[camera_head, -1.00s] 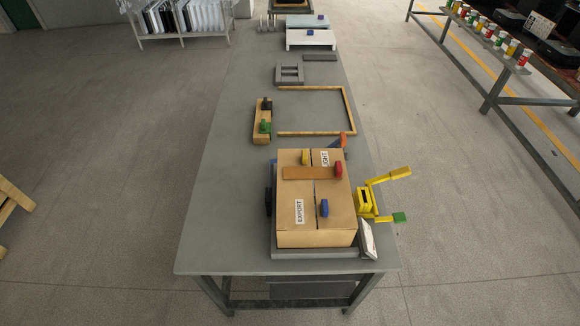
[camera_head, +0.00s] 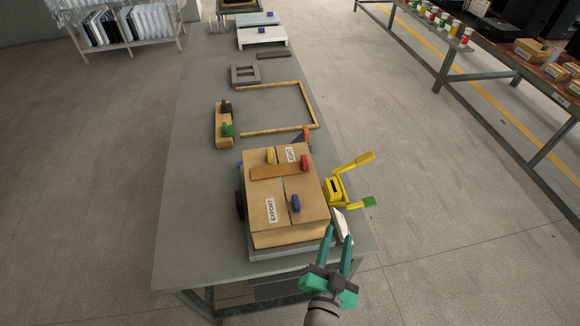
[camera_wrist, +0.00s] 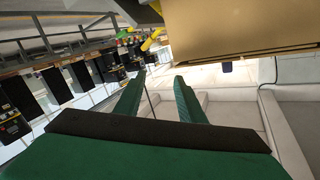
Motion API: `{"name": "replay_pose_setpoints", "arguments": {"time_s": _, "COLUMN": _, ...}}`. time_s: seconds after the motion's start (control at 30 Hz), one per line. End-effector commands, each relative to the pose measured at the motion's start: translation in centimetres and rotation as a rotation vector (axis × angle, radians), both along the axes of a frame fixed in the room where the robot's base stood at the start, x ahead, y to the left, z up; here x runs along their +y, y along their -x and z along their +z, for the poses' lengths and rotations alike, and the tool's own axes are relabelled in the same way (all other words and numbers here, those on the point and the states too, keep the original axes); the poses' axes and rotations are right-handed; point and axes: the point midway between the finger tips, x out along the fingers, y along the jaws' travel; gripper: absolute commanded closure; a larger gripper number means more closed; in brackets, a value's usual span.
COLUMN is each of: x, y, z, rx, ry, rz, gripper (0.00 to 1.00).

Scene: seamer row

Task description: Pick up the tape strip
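A brown strip (camera_head: 280,172), which looks like the tape strip, lies across the top of a cardboard carton (camera_head: 262,235) over its middle seam. A red block (camera_head: 305,162) is at its right end and a yellow block (camera_head: 270,156) is beside its far edge. My gripper (camera_head: 338,236) is open and empty at the carton's near right corner, short of the strip. In the wrist view my gripper (camera_wrist: 160,78) shows two separated green fingers, with the carton's side (camera_wrist: 240,28) above and to the right. The strip is not visible there.
A blue block (camera_head: 295,204) sits on the carton. A yellow crank device (camera_head: 336,190) with a green-ended handle and a tilted white panel (camera_head: 341,226) stand along the carton's right side. The wooden frame (camera_head: 316,112) lies behind. The table's left side is clear.

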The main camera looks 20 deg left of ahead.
Motion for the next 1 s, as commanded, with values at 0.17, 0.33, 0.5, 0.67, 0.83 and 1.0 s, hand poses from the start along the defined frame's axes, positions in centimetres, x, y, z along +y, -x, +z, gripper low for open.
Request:
{"name": "replay_pose_setpoints", "arguments": {"time_s": 0.17, "x": 2.3, "y": -3.8, "z": 1.6, "rx": 0.020, "ry": 0.057, "rz": 0.112, "gripper": 0.64}}
{"name": "replay_pose_setpoints", "arguments": {"time_s": 0.33, "x": 4.7, "y": -6.6, "z": 2.8, "rx": 0.051, "ry": 0.146, "rz": 0.231, "gripper": 0.64}}
{"name": "replay_pose_setpoints", "arguments": {"time_s": 0.5, "x": 7.2, "y": -8.9, "z": 4.6, "rx": 0.081, "ry": 0.266, "rz": 0.370, "gripper": 0.64}}
{"name": "replay_pose_setpoints", "arguments": {"time_s": 0.67, "x": 9.2, "y": -9.9, "z": 5.4, "rx": 0.114, "ry": 0.387, "rz": 0.488, "gripper": 0.64}}
{"name": "replay_pose_setpoints", "arguments": {"time_s": 0.83, "x": 10.1, "y": -10.1, "z": 5.7, "rx": 0.134, "ry": 0.461, "rz": 0.554, "gripper": 0.64}}
{"name": "replay_pose_setpoints", "arguments": {"time_s": 1.0, "x": 11.1, "y": -11.3, "z": 5.1, "rx": 0.141, "ry": 0.477, "rz": 0.569, "gripper": 0.64}}
